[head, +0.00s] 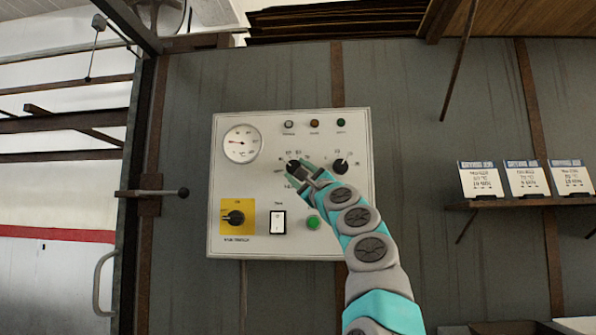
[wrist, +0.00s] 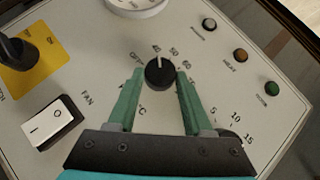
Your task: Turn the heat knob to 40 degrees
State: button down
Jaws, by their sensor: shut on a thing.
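The heat knob (wrist: 160,73) is a round black knob with a white pointer line, on the pale control panel (head: 255,180). In the head view the heat knob (head: 292,166) is partly covered by my gripper (head: 300,170). In the wrist view my gripper (wrist: 160,78) has one green finger on each side of the knob, shut on it. The white line points up toward a mark that looks like 40, just past OFF, with 50 and 60 further right. The small print is hard to read exactly.
A second black knob (head: 340,166) sits close to the right of my gripper. A dial gauge (head: 242,143), a yellow-backed switch (head: 235,217), a white rocker switch (head: 278,222) and a green button (head: 313,222) surround it. Three lamps line the top.

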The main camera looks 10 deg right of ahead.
jog(key=shift+c, duration=1.5)
grip_release()
jog(key=shift+f, duration=0.1)
jog(key=b+v, duration=0.5)
jog(key=v, duration=0.2)
jog(key=shift+s, duration=0.35)
jog(key=shift+f, duration=0.15)
